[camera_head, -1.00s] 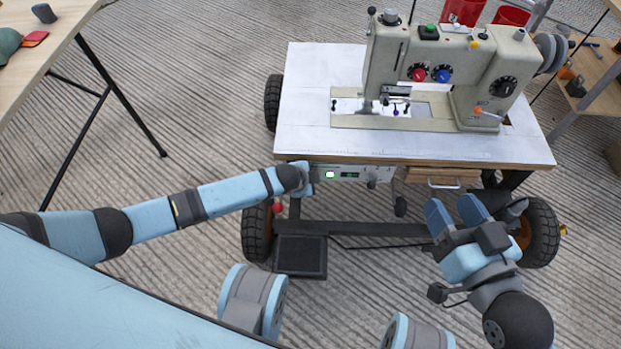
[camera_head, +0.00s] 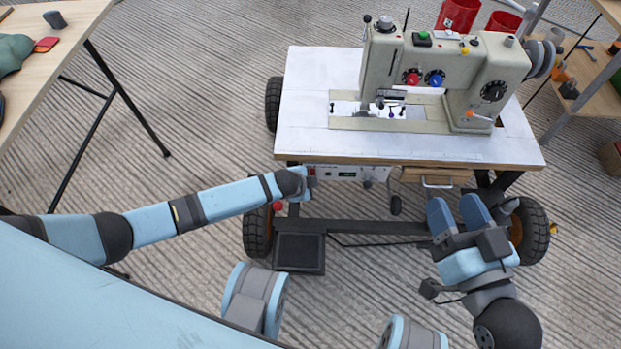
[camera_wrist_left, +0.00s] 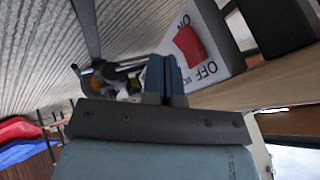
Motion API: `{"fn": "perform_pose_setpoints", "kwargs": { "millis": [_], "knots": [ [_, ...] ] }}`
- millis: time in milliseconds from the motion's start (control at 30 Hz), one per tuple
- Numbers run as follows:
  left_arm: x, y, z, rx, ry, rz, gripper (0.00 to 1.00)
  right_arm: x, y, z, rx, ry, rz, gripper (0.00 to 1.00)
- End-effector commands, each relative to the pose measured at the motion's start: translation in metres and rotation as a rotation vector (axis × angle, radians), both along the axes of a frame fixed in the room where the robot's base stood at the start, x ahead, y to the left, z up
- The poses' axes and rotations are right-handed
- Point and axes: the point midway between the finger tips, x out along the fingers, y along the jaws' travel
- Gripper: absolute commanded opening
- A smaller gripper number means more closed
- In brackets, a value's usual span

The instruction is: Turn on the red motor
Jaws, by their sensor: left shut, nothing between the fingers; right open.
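A red rocker switch (camera_wrist_left: 188,45) sits on a white panel marked ON and OFF in the left wrist view. In the head view the red switch (camera_head: 311,171) is at the left end of the control box (camera_head: 372,173) under the sewing machine table. My left gripper (camera_head: 306,187) is shut and empty, right at that end of the box. In the wrist view its fingertips (camera_wrist_left: 168,62) are just left of the switch; I cannot tell whether they touch the panel. The rocker's position is unclear. My right gripper (camera_head: 457,205) is open and empty, below the drawer.
The sewing machine (camera_head: 440,80) stands on the white wheeled table (camera_head: 310,110). A wooden drawer (camera_head: 425,175) is right of the box; a black pedal (camera_head: 299,252) lies below. A wooden table (camera_head: 60,50) is at left, and shelves (camera_head: 590,85) at right.

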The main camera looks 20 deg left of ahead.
Motion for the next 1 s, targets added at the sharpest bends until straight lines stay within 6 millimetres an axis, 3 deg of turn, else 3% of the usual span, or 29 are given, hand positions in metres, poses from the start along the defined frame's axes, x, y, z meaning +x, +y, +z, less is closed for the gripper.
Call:
{"fn": "perform_pose_setpoints", "kwargs": {
  "millis": [100,267,400,533,1000],
  "knots": [
    [-0.014,0.006,0.021,0.0,0.002,0.0,0.0,-0.001,-0.002,0.029,0.031,-0.059,-0.019,0.52],
    [-0.035,0.013,0.051,0.0,0.003,-0.001,0.0,-0.003,-0.004,0.056,0.069,-0.139,-0.043,0.52],
    [-0.048,0.018,0.069,0.0,0.005,0.0,0.0,-0.003,-0.008,0.054,0.051,-0.129,-0.061,0.52],
    [-0.055,0.021,0.079,-0.001,0.004,0.0,0.0,-0.001,-0.012,0.038,0.01,-0.071,-0.073,0.52],
    [-0.059,0.023,0.081,0.004,0.004,-0.003,0.0,0.0,-0.014,0.03,-0.01,-0.046,-0.079,0.52]
  ]
}}
